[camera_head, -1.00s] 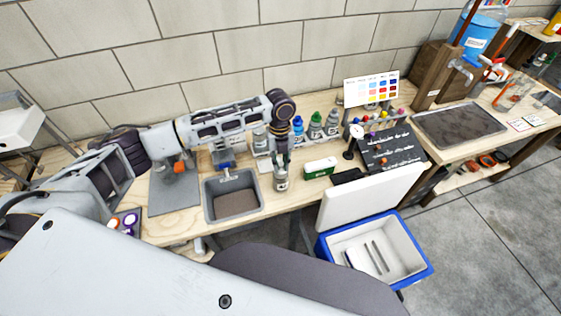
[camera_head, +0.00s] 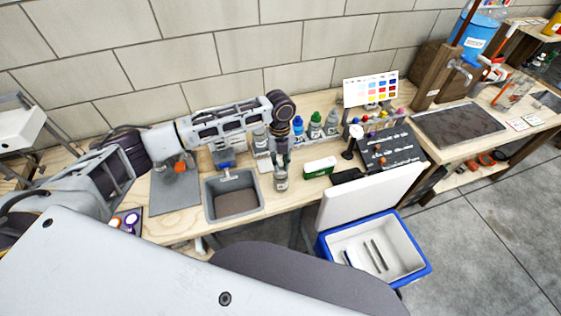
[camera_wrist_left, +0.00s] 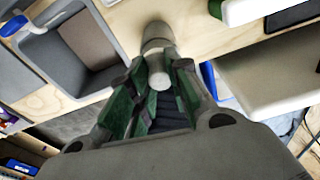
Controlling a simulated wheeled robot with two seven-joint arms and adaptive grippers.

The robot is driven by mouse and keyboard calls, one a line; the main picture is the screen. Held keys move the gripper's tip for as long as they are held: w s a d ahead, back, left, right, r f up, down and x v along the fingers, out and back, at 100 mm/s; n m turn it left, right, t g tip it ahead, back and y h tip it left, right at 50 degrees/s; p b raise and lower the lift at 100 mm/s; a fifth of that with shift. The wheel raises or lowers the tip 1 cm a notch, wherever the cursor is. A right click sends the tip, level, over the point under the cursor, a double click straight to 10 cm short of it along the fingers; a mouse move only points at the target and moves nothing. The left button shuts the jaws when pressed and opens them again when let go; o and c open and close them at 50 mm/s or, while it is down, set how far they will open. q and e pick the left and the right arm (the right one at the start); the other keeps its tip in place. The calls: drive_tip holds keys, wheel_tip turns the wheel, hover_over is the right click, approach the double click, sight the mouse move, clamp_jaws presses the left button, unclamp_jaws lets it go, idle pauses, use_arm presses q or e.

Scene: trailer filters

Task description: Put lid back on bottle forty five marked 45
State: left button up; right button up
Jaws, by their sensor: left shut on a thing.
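A small grey bottle (camera_head: 281,183) stands upright near the front edge of the wooden bench, right of the sink. Its number is not readable. My left gripper (camera_head: 282,163) points down directly above it. In the left wrist view, the green-padded fingers (camera_wrist_left: 155,80) are shut on a pale, rounded lid (camera_wrist_left: 160,77). The lid lines up with the top of the grey bottle (camera_wrist_left: 155,34) and seems to touch it. I cannot tell whether it is seated. My right gripper is not in view.
The grey sink (camera_head: 233,203) is left of the bottle. A green-and-white box (camera_head: 320,167) lies to its right. Several dropper bottles (camera_head: 315,126) stand behind. An open blue-and-white cooler (camera_head: 375,250) is below the bench at front right.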

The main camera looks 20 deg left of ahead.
use_arm(q)
drive_tip(key=o, duration=0.8)
drive_tip(key=shift+c, duration=0.2)
drive_tip(key=o, duration=0.5)
drive_tip(key=shift+r, duration=0.1)
drive_tip(key=shift+r+p, duration=1.2)
drive_tip(key=shift+p, duration=0.05)
drive_tip(key=shift+r, duration=2.2)
